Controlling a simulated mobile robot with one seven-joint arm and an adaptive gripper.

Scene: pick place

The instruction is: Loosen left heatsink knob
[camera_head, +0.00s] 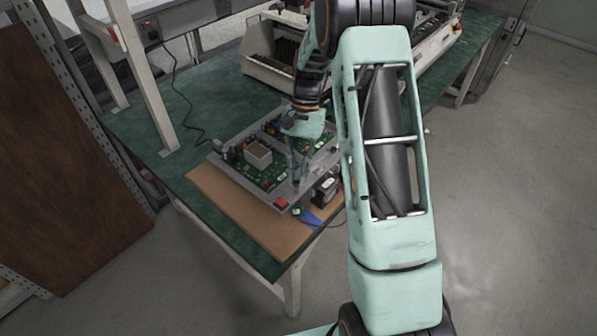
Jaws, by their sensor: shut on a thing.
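A circuit board in a grey metal frame (229,171) lies on the table, on a brown board. A square light block (257,154), which looks like a heatsink, stands on the left part of the circuit board. My gripper (295,178) points down over the right part of the board, near the frame's front right side. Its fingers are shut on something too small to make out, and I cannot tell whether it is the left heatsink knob. My arm hides part of the board's right side.
The brown board (238,210) reaches the green table's (150,125) front edge. A red button (281,202), a blue tool (309,218) and a small black device (326,190) are at the front right. A large machine (262,62) stands behind. A white post (138,75) rises at left.

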